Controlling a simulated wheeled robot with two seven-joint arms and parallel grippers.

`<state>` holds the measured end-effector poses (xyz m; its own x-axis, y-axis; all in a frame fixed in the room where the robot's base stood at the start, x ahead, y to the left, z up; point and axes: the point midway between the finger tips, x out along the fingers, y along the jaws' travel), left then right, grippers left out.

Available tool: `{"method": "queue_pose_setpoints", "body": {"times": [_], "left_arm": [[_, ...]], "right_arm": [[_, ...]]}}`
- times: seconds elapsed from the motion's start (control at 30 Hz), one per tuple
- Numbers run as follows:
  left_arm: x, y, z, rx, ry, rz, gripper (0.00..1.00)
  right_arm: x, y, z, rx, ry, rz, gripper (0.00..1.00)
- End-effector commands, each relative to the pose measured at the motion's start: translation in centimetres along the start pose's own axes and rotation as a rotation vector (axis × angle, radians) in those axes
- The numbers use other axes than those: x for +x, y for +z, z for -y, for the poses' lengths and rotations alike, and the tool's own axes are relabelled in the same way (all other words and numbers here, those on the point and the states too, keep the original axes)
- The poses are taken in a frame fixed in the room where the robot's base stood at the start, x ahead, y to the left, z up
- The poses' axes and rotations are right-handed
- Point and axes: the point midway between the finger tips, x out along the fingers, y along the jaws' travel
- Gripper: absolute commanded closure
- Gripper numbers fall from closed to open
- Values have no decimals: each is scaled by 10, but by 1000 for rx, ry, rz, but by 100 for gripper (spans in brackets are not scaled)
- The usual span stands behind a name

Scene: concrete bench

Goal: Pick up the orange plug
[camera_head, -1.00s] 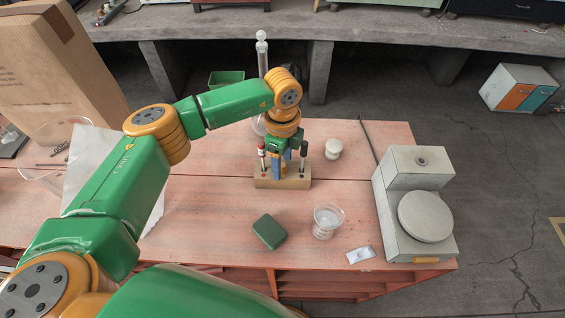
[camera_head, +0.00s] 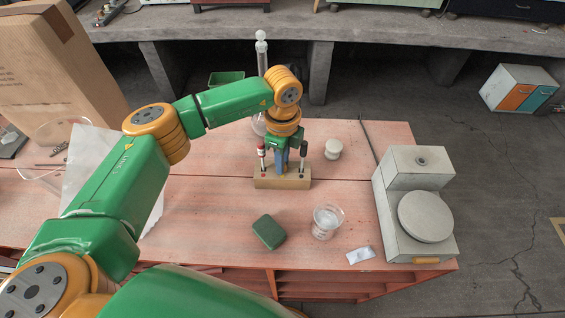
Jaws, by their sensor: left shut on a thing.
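A wooden block (camera_head: 268,182) stands on the red-brown table, with a red-and-white-topped tool (camera_head: 261,150) upright at its left and a black-handled tool (camera_head: 303,150) at its right. My left gripper (camera_head: 282,168) points down over the middle of the block, between these two tools. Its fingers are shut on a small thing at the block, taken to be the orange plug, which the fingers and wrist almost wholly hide. My right gripper is not in view.
A green box (camera_head: 268,232), a clear beaker (camera_head: 327,221) and a small white packet (camera_head: 361,255) are in front of the block. A tall glass vessel (camera_head: 261,55) rises behind.

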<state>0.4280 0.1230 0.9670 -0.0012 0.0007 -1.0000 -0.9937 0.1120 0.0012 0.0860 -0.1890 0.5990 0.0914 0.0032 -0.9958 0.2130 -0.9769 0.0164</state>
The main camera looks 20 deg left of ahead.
Motion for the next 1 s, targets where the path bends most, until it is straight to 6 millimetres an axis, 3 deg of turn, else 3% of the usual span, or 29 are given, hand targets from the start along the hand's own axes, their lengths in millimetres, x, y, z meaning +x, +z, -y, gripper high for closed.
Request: {"method": "queue_pose_setpoints", "body": {"times": [0.2,0.4,0.57,0.77,1.0], "left_arm": [[-28,-1,-2,3,-7,-2,100],[-82,-15,-47,6,-12,0,100],[-103,-28,-94,9,-10,4,100],[-123,-39,-127,3,-5,1,100],[-145,-41,-134,0,-2,1,100]], "right_arm": [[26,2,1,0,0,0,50],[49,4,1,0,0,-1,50],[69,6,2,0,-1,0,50],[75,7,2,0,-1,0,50],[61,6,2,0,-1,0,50]]}}
